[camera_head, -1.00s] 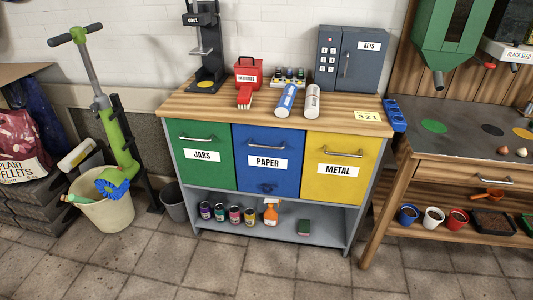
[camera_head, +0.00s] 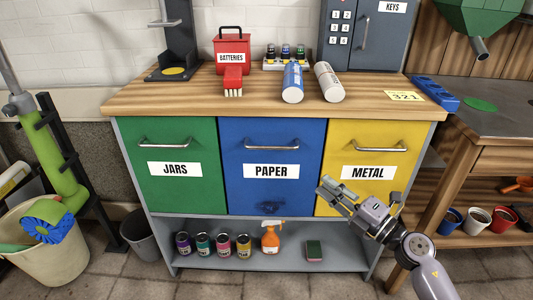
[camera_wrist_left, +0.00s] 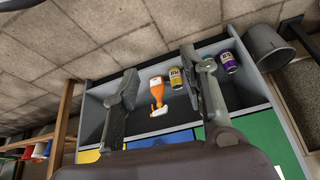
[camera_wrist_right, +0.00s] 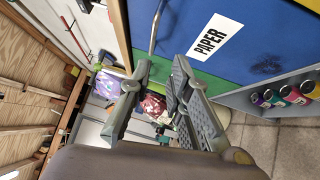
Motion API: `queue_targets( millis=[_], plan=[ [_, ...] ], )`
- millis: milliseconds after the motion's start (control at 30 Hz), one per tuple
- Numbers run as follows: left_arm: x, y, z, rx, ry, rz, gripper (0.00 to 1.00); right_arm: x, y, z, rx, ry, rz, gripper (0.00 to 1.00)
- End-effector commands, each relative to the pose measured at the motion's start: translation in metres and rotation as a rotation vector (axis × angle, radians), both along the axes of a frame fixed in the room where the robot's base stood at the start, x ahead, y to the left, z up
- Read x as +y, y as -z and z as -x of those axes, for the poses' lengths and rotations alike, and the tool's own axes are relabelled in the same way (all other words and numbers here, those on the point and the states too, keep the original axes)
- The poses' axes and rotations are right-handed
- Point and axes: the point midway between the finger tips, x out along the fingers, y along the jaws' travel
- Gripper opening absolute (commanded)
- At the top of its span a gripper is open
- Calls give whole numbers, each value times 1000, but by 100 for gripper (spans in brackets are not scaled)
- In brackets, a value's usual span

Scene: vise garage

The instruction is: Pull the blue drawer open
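The blue drawer (camera_head: 240,190), labelled PAPER, sits flush in the middle of the cabinet front, between the green and yellow drawers. Its metal bar handle (camera_head: 271,147) is near its top edge. My right gripper (camera_head: 327,188) is in front of the yellow drawer, right of and below the blue handle, open and empty. In the right wrist view the blue drawer (camera_wrist_right: 270,45) and its handle (camera_wrist_right: 154,28) show beyond my right fingers (camera_wrist_right: 161,64). My left gripper (camera_wrist_left: 160,62) is open and empty before the lower shelf; it is outside the head view.
The green JARS drawer (camera_head: 170,190) is left and the yellow METAL drawer (camera_head: 345,155) right. The shelf below (camera_head: 200,261) holds several cans, an orange spray bottle (camera_head: 270,238) and a sponge (camera_head: 314,250). The workbench (camera_head: 490,160) stands at right, a bucket (camera_head: 45,250) at left.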

Motion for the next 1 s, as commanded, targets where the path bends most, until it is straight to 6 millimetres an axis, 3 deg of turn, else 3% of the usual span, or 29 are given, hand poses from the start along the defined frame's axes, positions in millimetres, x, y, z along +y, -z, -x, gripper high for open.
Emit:
queue_targets(
  millis=[233,467,667,1000],
  plan=[
    [0,-11,2,-18,0,3,40,13,-11,-2,-49,-25,47,18],
    [-3,-13,-9,-71,5,13,40,43,-16,-31,-50,-24,43,18],
    [-12,-22,-34,-195,14,40,40,74,-21,-62,-48,-24,40,18],
    [-31,-60,-86,-501,35,108,40,116,-28,-103,-46,-23,42,18]
  ],
)
